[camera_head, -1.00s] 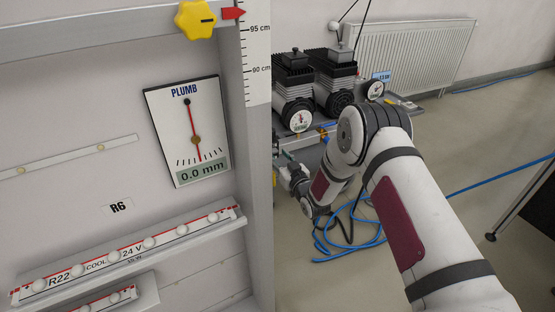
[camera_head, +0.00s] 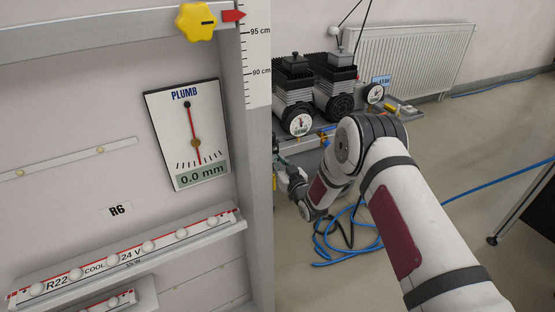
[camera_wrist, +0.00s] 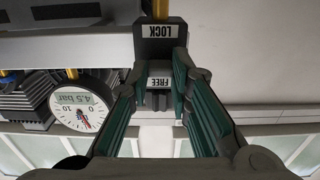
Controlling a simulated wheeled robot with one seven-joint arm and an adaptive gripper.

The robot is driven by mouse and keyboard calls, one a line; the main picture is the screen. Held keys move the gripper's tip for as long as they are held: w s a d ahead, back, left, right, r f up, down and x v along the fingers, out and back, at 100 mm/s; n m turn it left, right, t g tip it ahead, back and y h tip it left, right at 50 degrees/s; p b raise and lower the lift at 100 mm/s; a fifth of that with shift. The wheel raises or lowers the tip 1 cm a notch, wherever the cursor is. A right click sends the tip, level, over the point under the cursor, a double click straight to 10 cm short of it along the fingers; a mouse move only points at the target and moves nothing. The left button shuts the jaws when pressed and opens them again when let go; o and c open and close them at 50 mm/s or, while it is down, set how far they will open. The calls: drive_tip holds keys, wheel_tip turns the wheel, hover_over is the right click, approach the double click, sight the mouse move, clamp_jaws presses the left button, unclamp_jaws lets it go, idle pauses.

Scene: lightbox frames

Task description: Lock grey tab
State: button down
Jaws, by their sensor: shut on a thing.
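In the wrist view a dark grey block with a LOCK label (camera_wrist: 155,30) and a grey tab part with a FREE label (camera_wrist: 160,82) sit ahead of my gripper (camera_wrist: 160,68). The labels read upside down. My gripper's green-padded fingers are closed in on the tab from both sides, near the FREE label. The fingertips partly hide the contact. In the head view my gripper (camera_head: 283,160) is small, at the compressor bench beside the cabinet edge, and the tab cannot be made out there.
A pressure gauge reading 4.5 bar (camera_wrist: 78,104) is close left of the fingers. Compressors (camera_head: 335,90) stand behind my arm, with a blue hose (camera_head: 345,250) on the floor. The cabinet (camera_head: 258,200) with a plumb gauge (camera_head: 187,135) fills the left.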

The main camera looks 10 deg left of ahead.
drive_tip(key=shift+f, duration=1.1)
drive_tip(key=c, duration=1.4)
unclamp_jaws()
drive_tip(key=shift+f, duration=0.1)
drive_tip(key=shift+c, duration=0.2)
drive_tip(key=v, duration=1.2)
